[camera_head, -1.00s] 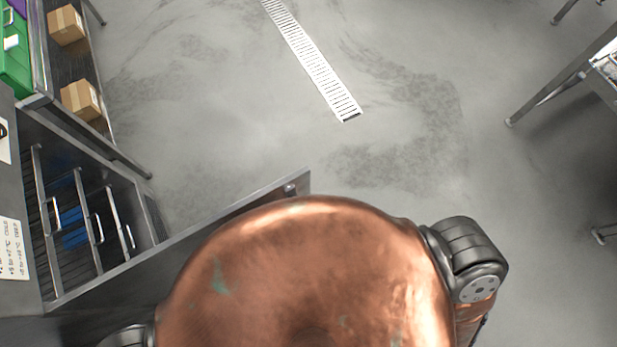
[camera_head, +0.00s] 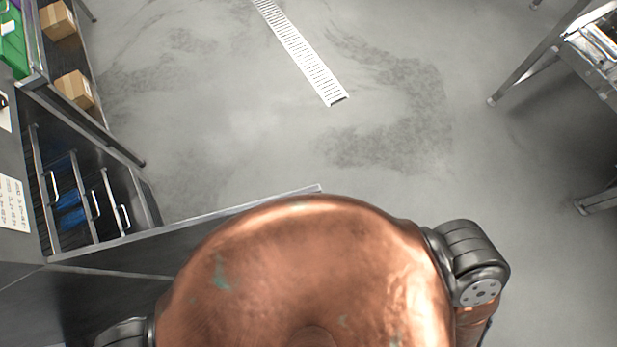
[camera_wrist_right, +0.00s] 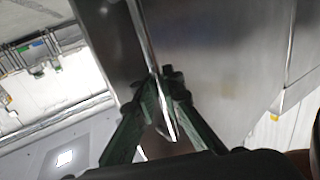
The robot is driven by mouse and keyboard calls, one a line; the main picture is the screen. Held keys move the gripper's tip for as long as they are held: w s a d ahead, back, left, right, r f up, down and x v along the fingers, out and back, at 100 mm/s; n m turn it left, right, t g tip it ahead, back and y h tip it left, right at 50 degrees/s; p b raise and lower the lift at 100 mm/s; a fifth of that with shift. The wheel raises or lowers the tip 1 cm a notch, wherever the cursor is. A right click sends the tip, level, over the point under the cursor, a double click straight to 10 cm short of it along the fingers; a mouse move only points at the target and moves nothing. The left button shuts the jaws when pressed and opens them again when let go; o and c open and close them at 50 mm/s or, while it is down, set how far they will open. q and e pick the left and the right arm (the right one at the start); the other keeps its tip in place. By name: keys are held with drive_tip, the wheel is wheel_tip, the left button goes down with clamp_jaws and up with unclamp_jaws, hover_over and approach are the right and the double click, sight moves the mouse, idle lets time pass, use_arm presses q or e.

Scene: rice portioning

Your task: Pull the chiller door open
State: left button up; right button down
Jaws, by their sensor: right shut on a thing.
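The chiller door (camera_head: 180,236) stands open in the head view. It reaches from the chiller (camera_head: 85,200) at the left toward the middle, and my copper-coloured body hides part of it. The chiller's inside shows, with several upright racks with handles and blue things. In the right wrist view, my right gripper (camera_wrist_right: 166,78) has its green fingers closed around a thin metal door handle (camera_wrist_right: 146,42). The flat steel door face (camera_wrist_right: 215,65) lies behind it. My left gripper is in neither view, and the right gripper does not show in the head view.
A shelf with cardboard boxes (camera_head: 73,90) and a green crate (camera_head: 13,45) stands at the upper left. A steel table (camera_head: 590,50) stands at the right. The grey floor between, with a drain grate (camera_head: 305,58), is clear.

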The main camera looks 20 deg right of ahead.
drive_tip(key=c, duration=2.3)
unclamp_jaws()
drive_tip(key=shift+d, duration=0.3)
drive_tip(key=shift+o, duration=1.1)
drive_tip(key=shift+a, duration=0.15)
drive_tip(key=v, duration=1.2)
drive_tip(key=w+d+f+m+g+h, duration=0.1)
drive_tip(key=d+f+g+h, duration=0.4)
drive_tip(key=f, duration=0.7)
drive_tip(key=w+d+f+m+h, duration=0.1)
drive_tip(key=w+d+f+h, duration=0.1)
drive_tip(key=d+f, duration=0.75)
drive_tip(key=s+d+f+m+g+h, duration=0.2)
drive_tip(key=s+f+g, duration=0.2)
drive_tip(key=s+f, duration=0.2)
drive_tip(key=s+d+f+m+g+h, duration=0.1)
drive_tip(key=s+d+f+g, duration=0.2)
drive_tip(key=s+f, duration=0.4)
wheel_tip(320, 180, down, 3)
drive_tip(key=shift+s+d+r+m+g+h, duration=0.15)
drive_tip(key=shift+s+m+g+h, duration=0.2)
drive_tip(key=shift+g, duration=0.55)
